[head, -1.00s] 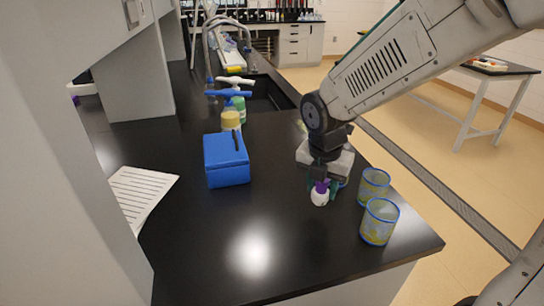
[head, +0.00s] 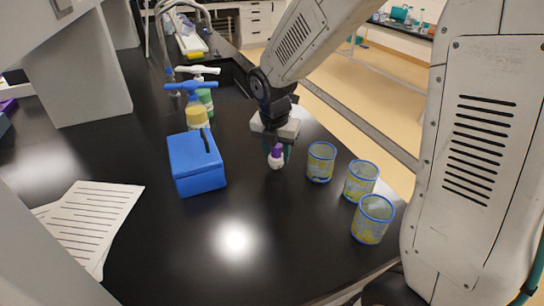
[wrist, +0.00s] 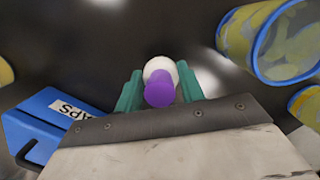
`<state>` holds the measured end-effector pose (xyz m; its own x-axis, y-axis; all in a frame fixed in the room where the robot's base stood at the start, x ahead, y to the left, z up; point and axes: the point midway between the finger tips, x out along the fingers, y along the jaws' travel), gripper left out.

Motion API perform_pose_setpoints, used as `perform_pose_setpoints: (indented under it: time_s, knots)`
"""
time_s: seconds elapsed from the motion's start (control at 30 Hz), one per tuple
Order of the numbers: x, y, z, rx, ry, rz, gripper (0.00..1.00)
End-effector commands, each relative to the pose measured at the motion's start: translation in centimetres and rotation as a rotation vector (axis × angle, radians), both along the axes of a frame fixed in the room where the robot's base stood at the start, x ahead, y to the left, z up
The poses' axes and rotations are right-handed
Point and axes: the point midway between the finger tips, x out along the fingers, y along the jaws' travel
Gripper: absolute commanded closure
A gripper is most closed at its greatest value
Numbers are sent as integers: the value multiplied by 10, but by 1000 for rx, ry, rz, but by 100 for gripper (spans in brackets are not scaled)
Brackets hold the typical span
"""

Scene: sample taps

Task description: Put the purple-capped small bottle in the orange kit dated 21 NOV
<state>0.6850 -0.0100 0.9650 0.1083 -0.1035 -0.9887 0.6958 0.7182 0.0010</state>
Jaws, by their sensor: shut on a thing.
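The small white bottle with a purple cap (head: 276,158) is upright between the fingers of my gripper (head: 277,151), over the black counter. In the wrist view the purple cap (wrist: 159,91) points toward the camera, and the green fingers of my gripper (wrist: 160,92) close on the bottle from both sides. I cannot tell whether the bottle's base touches the counter. No orange kit and no 21 NOV date show in either view.
A blue box (head: 197,165) stands left of my gripper, with two pump bottles behind it. Three blue-rimmed cups (head: 321,163) (head: 361,181) (head: 372,221) stand to the right. Printed sheets (head: 92,220) lie at the left. The front middle of the counter (head: 215,275) is clear.

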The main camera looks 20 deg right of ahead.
Motion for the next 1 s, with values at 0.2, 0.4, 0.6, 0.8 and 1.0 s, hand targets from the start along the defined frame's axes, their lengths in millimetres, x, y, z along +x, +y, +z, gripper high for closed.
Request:
perform_pose_setpoints:
  time_s: [0.2, 0.4, 0.6, 0.8, 1.0]
  knots:
    - [-2, -9, -27, -1, 4, -14, 84]
    - [-1, -9, -26, 1, 2, -12, 84]
    - [-1, -7, -29, 0, 2, -11, 40]
    - [-1, -7, -29, 0, 2, -10, 40]
    - [-2, -6, -21, 0, 0, -9, 40]
